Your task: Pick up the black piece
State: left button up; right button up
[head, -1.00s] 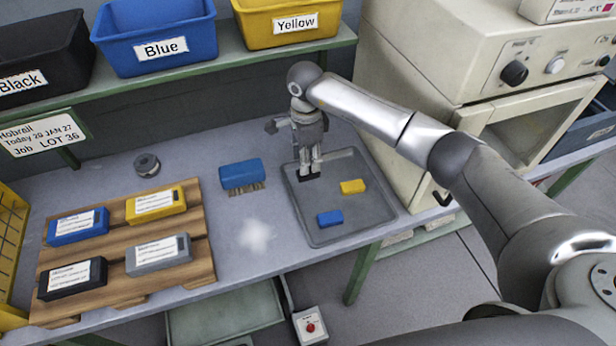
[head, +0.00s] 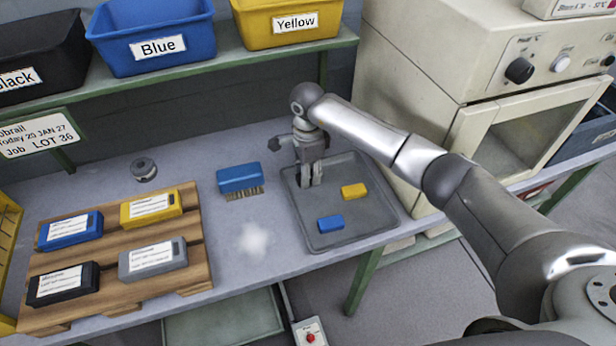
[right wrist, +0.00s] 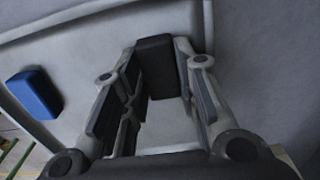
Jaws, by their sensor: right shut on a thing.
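The black piece (right wrist: 155,66) shows in the right wrist view as a dark block between the two fingers of my right gripper (right wrist: 158,75). The fingers are shut on it. In the head view my right gripper (head: 312,183) points down at the left part of the grey tray (head: 372,217), and I cannot make out the black piece there. The picture does not clearly show whether the piece is clear of the tray floor. My left gripper is not in view.
A yellow piece (head: 354,191) and a blue piece (head: 330,223) lie in the tray. A blue brush (head: 239,178) is left of it. A wooden pallet (head: 196,262) holds several labelled blocks. The bins (head: 157,45) stand on a shelf above; a beige oven (head: 440,60) is at right.

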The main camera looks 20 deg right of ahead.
jog(key=shift+r+p, duration=0.3)
jog(key=shift+r, duration=0.3)
notch_tip(320, 180, up, 3)
jog(key=shift+f+p, duration=0.15)
jog(key=shift+p, duration=0.55)
jog(key=s+d+r+p, duration=0.1)
jog(key=s+r+p, duration=0.8)
jog(key=s, duration=0.5)
jog(key=shift+p, duration=1.15)
